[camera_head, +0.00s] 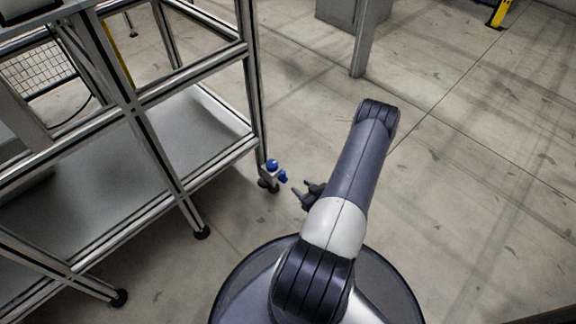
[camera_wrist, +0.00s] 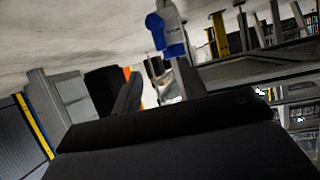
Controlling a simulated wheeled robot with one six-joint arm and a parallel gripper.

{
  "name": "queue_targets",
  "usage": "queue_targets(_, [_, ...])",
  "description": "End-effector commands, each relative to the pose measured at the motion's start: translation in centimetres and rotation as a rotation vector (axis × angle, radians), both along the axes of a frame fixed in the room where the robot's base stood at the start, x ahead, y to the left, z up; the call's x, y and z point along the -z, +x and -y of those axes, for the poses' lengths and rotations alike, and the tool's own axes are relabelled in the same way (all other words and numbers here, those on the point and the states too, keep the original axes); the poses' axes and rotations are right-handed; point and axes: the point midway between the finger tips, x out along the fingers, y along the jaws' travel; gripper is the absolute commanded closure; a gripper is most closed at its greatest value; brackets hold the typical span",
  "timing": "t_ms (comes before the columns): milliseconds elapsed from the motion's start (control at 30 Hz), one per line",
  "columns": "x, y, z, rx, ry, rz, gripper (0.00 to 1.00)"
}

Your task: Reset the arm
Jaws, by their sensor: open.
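My gripper (camera_head: 297,193) is dark and sits low beside the bent arm in the head view, its fingers pointing left towards the rack. In the wrist view its two dark fingers (camera_wrist: 155,92) stand apart with a gap between them. A small blue and light-grey piece (camera_head: 273,164) shows just beyond the fingertips, in front of the rack's near leg. It also shows in the wrist view (camera_wrist: 172,35), beyond the fingers. I cannot tell what bears it or whether it touches a finger.
A metal-framed rack (camera_head: 165,152) with a grey lower shelf (camera_head: 195,125) stands close on the left. A grey post (camera_head: 362,40) stands at the back, with a yellow post (camera_head: 498,13) at the far right. The concrete floor (camera_head: 480,190) to the right is clear.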

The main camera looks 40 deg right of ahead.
Motion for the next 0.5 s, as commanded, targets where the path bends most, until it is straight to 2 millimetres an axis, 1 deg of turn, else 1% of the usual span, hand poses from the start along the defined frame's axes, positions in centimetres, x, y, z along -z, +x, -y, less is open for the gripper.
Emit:
queue_targets(133, [0.5, 0.9, 0.1, -0.002, -0.002, 0.0, 0.59])
queue_targets(233, [1.1, 2.1, 0.1, -0.004, -0.003, 0.001, 0.59])
queue_targets(500, [3.3, 6.8, 0.4, -0.005, -0.004, 0.002, 0.59])
